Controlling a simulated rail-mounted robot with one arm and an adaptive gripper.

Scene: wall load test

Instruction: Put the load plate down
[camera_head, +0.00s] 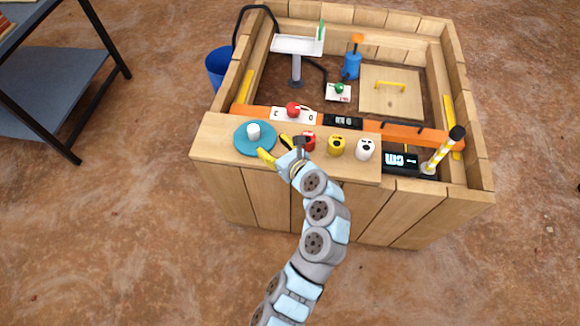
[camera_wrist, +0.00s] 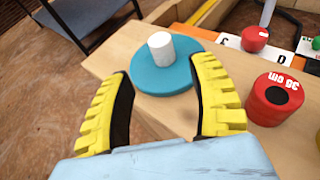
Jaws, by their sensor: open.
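The load plate (camera_head: 262,136) is a round blue disc with a white cylindrical knob (camera_head: 253,130) on top. It lies flat on the wooden ledge at the left end of the bench. In the wrist view the blue plate (camera_wrist: 165,82) and its white knob (camera_wrist: 161,48) sit beyond my fingertips. My gripper (camera_head: 275,148) is at the near right side of the plate. Its yellow fingers stand wide apart in the wrist view (camera_wrist: 160,85), with nothing held between them.
A red can (camera_head: 308,141), a yellow can (camera_head: 336,146) and a white can (camera_head: 365,150) stand right of my gripper. The red can (camera_wrist: 275,98) is close to my right finger. A blue bucket (camera_head: 218,66) and a dark shelf (camera_head: 50,75) stand left.

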